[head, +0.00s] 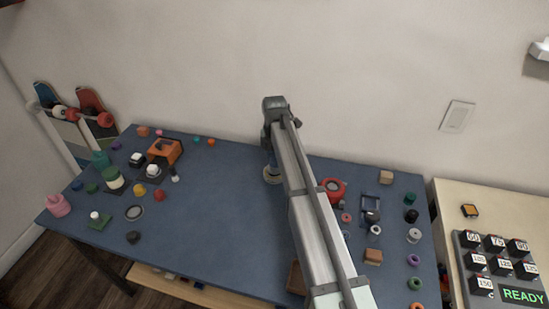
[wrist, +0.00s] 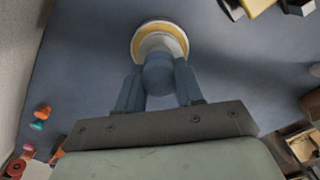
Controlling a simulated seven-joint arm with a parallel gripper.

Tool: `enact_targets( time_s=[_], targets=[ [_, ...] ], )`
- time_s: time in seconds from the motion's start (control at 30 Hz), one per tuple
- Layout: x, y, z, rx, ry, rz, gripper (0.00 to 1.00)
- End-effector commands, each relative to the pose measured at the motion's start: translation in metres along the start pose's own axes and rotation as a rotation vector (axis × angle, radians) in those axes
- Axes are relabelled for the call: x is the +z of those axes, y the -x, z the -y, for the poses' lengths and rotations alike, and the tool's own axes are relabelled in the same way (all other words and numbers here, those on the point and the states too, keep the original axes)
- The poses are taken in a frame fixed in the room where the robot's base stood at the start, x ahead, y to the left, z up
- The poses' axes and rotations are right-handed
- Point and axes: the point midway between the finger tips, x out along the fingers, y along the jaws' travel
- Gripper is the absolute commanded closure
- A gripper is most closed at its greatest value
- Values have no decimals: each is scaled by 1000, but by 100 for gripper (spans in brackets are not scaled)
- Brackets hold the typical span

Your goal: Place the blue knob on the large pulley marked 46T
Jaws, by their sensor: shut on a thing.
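My gripper (wrist: 159,88) points down at the blue table, its fingers shut on a blue, rounded knob (wrist: 158,75). Just beyond the knob in the wrist view is a round, pale disc with a yellow band (wrist: 142,44), which looks like a pulley. The knob overlaps the disc's middle in this view; I cannot tell whether they touch. In the head view the disc (head: 272,176) shows below my gripper near the table's back edge, and the knob is not distinct there. No 46T marking is legible.
The blue table (head: 225,210) is clear left of my arm. Several small parts and an orange box (head: 165,151) stand at its left. A keypad (head: 497,264) reading READY sits on the side table.

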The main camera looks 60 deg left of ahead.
Motion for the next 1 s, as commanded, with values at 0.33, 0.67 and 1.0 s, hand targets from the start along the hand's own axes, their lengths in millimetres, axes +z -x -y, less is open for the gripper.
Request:
enact_targets(
  time_s=[0.33,0.67,1.0],
  targets=[
    [0,-4,0,0,0,0,92],
    [0,-6,0,0,0,0,40],
    [0,-2,0,0,0,0,38]
  ],
)
